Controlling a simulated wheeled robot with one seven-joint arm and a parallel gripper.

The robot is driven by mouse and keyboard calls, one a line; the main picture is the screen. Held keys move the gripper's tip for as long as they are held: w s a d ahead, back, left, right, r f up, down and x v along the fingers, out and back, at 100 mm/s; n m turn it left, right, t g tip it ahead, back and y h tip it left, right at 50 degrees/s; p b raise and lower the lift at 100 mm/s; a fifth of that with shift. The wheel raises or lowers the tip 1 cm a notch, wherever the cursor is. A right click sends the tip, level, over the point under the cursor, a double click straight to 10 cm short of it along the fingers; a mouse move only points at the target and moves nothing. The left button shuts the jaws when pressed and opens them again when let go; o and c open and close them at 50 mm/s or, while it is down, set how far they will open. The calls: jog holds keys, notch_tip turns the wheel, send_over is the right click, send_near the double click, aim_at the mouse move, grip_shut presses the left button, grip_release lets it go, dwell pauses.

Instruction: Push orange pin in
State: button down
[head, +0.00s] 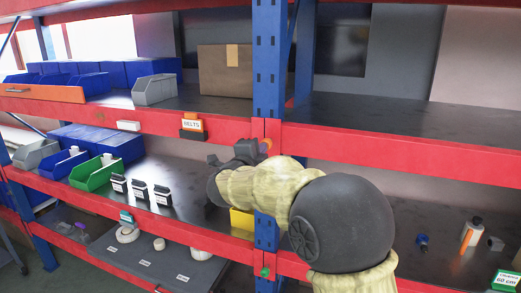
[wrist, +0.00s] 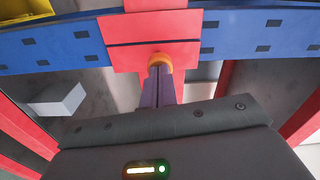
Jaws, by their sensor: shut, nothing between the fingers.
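The orange pin (wrist: 159,59) sits in the red beam-end plate (wrist: 152,27) on the blue upright. In the wrist view its round head covers the tips of my gripper (wrist: 158,70), or nearly meets them; I cannot tell whether they touch. The fingers are shut with nothing between them and point straight at the pin. In the head view my gripper (head: 252,149) is at the middle beam, close to the blue upright (head: 268,75). The pin's orange edge (head: 267,142) shows just beside it. How deep the pin sits is hidden.
A green pin (head: 265,272) shows at the lower beam joint. Left shelves hold blue bins, a green bin (head: 95,173), several black-and-white bottles and a cardboard box (head: 225,71). A yellow bin (head: 242,221) is below my gripper. The upper right shelf (head: 400,124) is clear.

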jog(key=shift+f, duration=0.1)
jog(key=b+v, duration=0.2)
jog(key=v, duration=0.2)
jog(key=shift+s+a, duration=0.1)
jog(key=shift+s, duration=0.25)
dwell(0.4)
